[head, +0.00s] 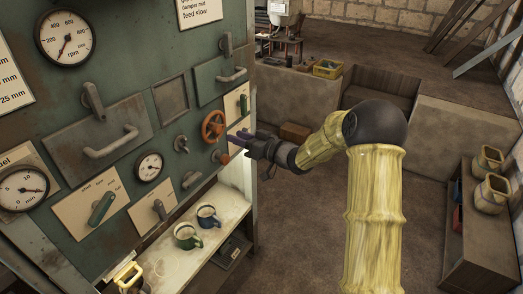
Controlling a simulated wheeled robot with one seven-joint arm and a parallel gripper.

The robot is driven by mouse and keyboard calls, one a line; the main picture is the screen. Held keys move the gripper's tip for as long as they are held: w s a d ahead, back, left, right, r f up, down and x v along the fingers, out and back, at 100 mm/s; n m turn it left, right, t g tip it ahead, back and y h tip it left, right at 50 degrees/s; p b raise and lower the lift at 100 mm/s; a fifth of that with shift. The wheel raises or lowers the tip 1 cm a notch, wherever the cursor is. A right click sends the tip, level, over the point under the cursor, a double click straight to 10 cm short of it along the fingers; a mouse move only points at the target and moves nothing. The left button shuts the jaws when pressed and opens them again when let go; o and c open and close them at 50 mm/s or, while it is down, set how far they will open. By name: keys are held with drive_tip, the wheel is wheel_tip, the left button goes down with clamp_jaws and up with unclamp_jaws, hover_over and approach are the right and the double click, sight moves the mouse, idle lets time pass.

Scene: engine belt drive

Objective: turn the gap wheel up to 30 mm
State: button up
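An orange-red spoked handwheel (213,126) sits on the right part of the green machine panel; I take it for the gap wheel, but no readable label confirms this. The finger spacing is too small to judge. A small round gauge (149,166) is left of and below the wheel; its scale is unreadable, and I see no 30 mm mark.
Levers and large handles (112,143) project from the panel. Mugs (187,236) stand on the shelf below. Open floor lies right.

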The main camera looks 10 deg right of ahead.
drive_tip(key=b+v, duration=0.1)
drive_tip(key=v, duration=0.7)
drive_tip(key=shift+b, duration=0.3)
